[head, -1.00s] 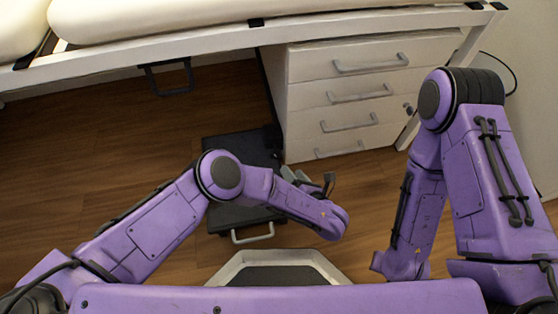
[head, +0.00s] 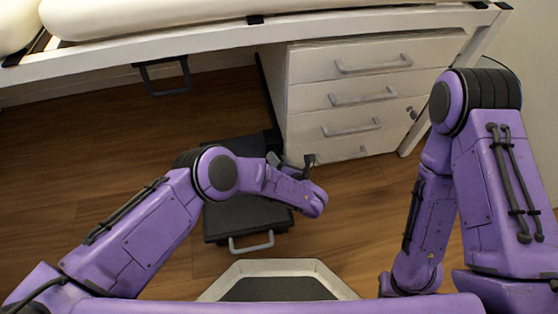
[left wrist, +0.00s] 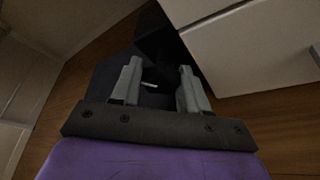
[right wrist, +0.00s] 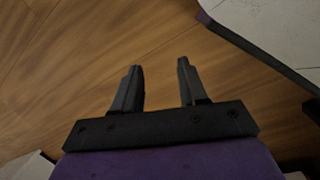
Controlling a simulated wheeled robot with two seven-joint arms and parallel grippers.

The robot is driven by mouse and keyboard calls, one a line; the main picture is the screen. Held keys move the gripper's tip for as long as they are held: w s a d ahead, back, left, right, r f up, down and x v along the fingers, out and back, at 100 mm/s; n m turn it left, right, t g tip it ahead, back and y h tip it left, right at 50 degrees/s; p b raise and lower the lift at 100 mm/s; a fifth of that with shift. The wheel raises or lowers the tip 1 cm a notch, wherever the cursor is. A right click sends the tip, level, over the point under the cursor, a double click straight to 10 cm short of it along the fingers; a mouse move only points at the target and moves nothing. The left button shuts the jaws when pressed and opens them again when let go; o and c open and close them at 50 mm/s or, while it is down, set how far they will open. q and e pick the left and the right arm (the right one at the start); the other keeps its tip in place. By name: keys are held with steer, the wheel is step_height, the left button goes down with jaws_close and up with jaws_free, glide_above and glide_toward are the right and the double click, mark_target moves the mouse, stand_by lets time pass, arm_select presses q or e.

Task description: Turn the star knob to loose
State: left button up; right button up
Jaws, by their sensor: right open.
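A small dark knob (head: 412,113) shows at the right edge of the drawer cabinet, by the bed's leg. It is too small to tell whether it is the star knob, and I cannot read any setting. My left gripper (head: 294,162) is in front of the cabinet's lower left, well left of the knob. In the left wrist view its fingers (left wrist: 160,88) are apart with nothing between them; a dark case lies beyond. My right gripper (right wrist: 160,85) is open and empty above bare wood floor. In the head view its fingers are hidden.
A white drawer cabinet (head: 306,67) stands under the bed frame (head: 190,45). A dark case (head: 225,221) with a grey handle (head: 251,243) lies on the floor beneath my left arm.

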steer(key=shift+w, duration=0.1)
stand_by(0.3)
arm_select(q)
steer(key=shift+r+n+h+p, duration=0.1)
steer(key=shift+n+h+p, duration=0.25)
steer(key=shift+n+h, duration=0.4)
steer(key=shift+s+a+n+h, duration=0.15)
steer(key=shift+n+h, duration=0.4)
steer(key=shift+n, duration=0.5)
steer(key=shift+a+n+h, duration=0.1)
steer(key=shift+n+h, duration=0.5)
steer(key=shift+n, duration=0.3)
steer(key=shift+a+n+h, duration=0.1)
steer(key=shift+n+h, duration=0.6)
steer(key=shift+n, duration=0.2)
arm_select(e)
steer(key=shift+w+a+r+m+t, duration=0.1)
steer(key=shift+w+r+m+t, duration=0.1)
steer(key=shift+w+m+t, duration=0.3)
steer(key=shift+w, duration=0.1)
arm_select(q)
steer(key=o, duration=0.8)
